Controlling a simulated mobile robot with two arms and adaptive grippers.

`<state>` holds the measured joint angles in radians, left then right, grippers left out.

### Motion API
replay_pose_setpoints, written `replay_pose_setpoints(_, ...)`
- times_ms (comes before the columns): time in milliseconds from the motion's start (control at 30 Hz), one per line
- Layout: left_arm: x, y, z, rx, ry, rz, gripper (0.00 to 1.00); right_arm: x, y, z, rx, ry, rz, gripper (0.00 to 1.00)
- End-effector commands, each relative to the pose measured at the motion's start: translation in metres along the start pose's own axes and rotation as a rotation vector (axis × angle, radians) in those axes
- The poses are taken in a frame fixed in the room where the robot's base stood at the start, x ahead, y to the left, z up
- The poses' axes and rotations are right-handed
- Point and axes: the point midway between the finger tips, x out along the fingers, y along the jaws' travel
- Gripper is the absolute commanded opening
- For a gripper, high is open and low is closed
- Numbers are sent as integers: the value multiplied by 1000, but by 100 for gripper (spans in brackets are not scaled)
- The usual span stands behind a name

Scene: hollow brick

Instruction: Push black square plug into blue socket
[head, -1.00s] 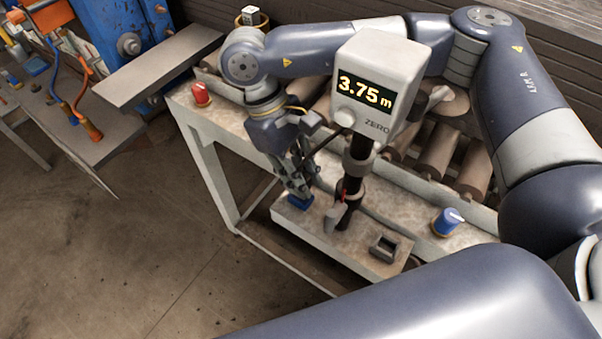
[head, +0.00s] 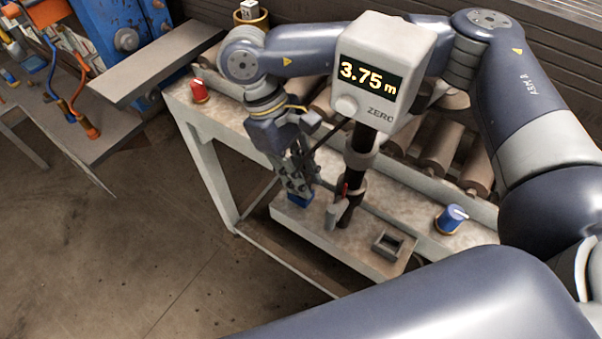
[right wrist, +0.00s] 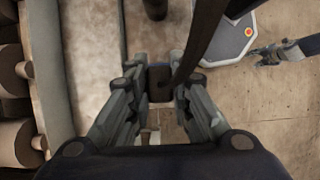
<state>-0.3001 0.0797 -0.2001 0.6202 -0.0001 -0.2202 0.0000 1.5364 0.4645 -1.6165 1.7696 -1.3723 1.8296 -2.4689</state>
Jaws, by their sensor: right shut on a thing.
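The blue socket (head: 298,200) sits at the left end of the light ledge in the head view, under the fingertips of my right gripper (head: 298,187). In the right wrist view my right gripper (right wrist: 158,90) is shut on the black square plug (right wrist: 160,82), a dark block between its fingertips. A thin blue edge of the socket shows just past the plug. The fingers hide most of the plug in the head view, and I cannot tell how deep it sits. What looks like my left gripper (right wrist: 268,57) shows small at the right of the wrist view.
A post with a display box (head: 380,75) reading 3.75 m stands right beside my right gripper. A grey square socket (head: 388,244) is at the ledge's right end. A blue knob (head: 451,219), a red knob (head: 198,90) and rollers (head: 437,149) are on the bench.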

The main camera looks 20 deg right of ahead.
Motion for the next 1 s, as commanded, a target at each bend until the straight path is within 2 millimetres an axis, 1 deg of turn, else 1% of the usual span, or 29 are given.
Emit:
replay_pose_setpoints(100,3,0,0,0,0,0,46,2,0,-1,0,0,0,0)
replay_pose_setpoints(133,3,0,0,0,0,0,46,2,0,-1,0,0,0,22)
replay_pose_setpoints(167,2,0,0,0,0,0,46,1,0,-1,0,0,0,28)
replay_pose_setpoints(200,2,0,0,0,0,0,46,1,0,-1,0,0,0,38)
replay_pose_setpoints(233,2,0,0,0,0,0,46,1,0,-1,0,0,0,43)
replay_pose_setpoints(533,2,-2,1,1,-1,-3,46,1,0,-1,0,0,0,43)
replay_pose_setpoints(667,2,-3,2,0,-2,-3,46,-6,0,-1,1,2,0,43)
replay_pose_setpoints(767,2,-2,1,0,-1,-2,46,-20,0,-2,1,3,2,43)
replay_pose_setpoints(1000,2,-1,0,0,0,-1,46,-72,0,-2,1,4,1,43)
